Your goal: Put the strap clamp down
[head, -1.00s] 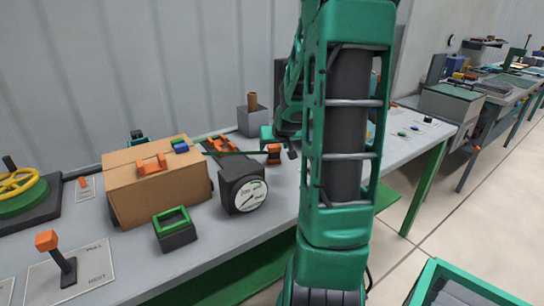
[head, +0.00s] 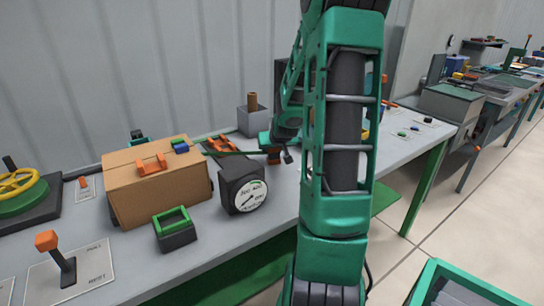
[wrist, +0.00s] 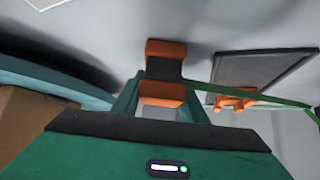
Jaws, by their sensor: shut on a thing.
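The strap clamp (wrist: 165,68) is an orange and dark piece at my gripper (wrist: 160,112) in the wrist view. A thin green strip runs right from it. My gripper is shut on the clamp. In the head view the gripper (head: 286,142) is over the bench behind the gauge box, partly covered by my arm. Only a small orange end of the clamp shows there, with the green strip reaching left. Whether the clamp touches the bench is unclear.
A grey holder (head: 252,120) stands behind. An orange-knobbed lever (head: 63,262) and yellow wheel (head: 18,183) are left.

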